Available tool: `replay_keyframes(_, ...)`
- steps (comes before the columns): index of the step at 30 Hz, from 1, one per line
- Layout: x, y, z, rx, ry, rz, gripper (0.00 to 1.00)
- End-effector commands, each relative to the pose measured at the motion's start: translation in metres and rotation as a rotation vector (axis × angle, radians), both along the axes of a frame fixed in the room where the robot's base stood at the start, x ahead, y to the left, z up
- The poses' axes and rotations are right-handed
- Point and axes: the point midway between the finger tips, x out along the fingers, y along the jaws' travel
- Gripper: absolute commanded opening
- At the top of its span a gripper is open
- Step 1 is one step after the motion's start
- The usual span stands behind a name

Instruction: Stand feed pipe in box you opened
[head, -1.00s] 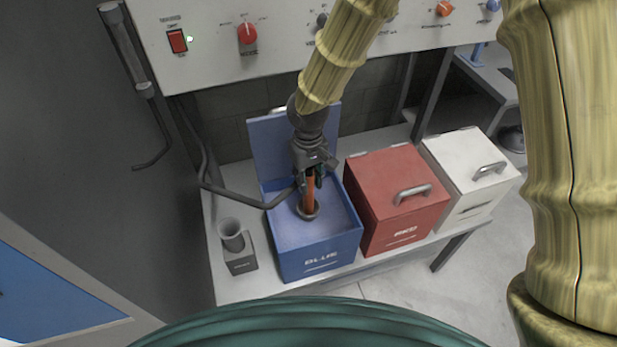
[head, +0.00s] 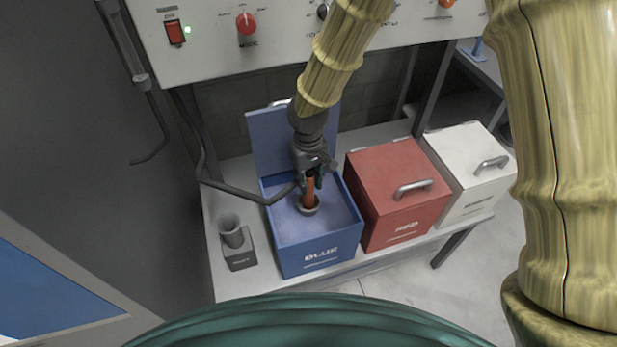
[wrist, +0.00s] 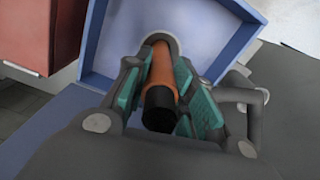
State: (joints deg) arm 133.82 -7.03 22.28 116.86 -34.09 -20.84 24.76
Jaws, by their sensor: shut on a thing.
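The blue box (head: 320,255) stands open on the shelf, its lid (head: 272,145) raised at the back. The orange feed pipe (head: 310,188) is upright inside it, its lower end at a round grey ring (head: 309,208) on the box floor. I cannot tell whether the pipe is fully seated. My gripper (head: 312,180) is shut around the upper part of the pipe. In the wrist view, my gripper's teal fingers (wrist: 160,95) flank the orange pipe (wrist: 162,70), whose near end is dark; the box interior (wrist: 135,35) lies beyond.
A red box (head: 400,195) and a white box (head: 468,175), both closed, stand to the right. A grey holder with an empty-looking cup (head: 231,232) stands left of the blue box. A dark bent tube (head: 235,192) reaches to the blue box. A control panel (head: 270,35) overhangs the back.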

Motion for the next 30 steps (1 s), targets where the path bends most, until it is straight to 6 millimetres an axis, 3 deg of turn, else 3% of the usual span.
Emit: replay_keyframes(30,0.000,0.000,-0.032,0.000,0.000,0.000,0.00)
